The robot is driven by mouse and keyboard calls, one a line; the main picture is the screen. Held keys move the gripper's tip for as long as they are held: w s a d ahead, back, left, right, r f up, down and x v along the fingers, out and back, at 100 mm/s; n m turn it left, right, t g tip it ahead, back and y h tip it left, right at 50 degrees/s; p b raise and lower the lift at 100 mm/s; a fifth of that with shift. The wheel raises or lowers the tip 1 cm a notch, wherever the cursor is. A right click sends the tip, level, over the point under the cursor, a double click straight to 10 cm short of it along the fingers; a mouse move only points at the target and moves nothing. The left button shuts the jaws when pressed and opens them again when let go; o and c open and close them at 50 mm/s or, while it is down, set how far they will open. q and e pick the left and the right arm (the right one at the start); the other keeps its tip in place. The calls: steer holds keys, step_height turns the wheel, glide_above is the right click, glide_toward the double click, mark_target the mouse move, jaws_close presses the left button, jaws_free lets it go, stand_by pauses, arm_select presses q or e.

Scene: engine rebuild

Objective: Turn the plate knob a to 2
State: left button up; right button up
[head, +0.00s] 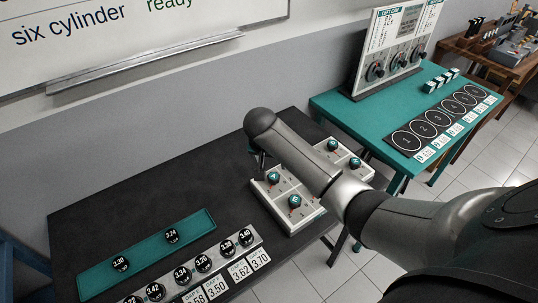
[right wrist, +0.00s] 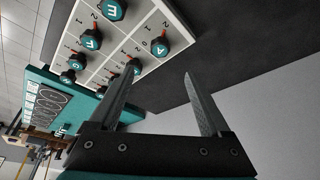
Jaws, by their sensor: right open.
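A pale knob panel (head: 284,219) lies on the black table and carries teal knobs with red pointers and printed numbers. In the head view my right arm hides part of the panel. My left gripper is not in view.
A teal tray (head: 100,272) with two black discs and a rack of numbered discs (head: 263,240) stand at the table's front left. A teal table (head: 330,103) at right holds a dial board (head: 385,60) and a numbered mat (head: 405,150). The black table's back left is clear.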

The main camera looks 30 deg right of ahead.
steer(key=shift+v, duration=1.4)
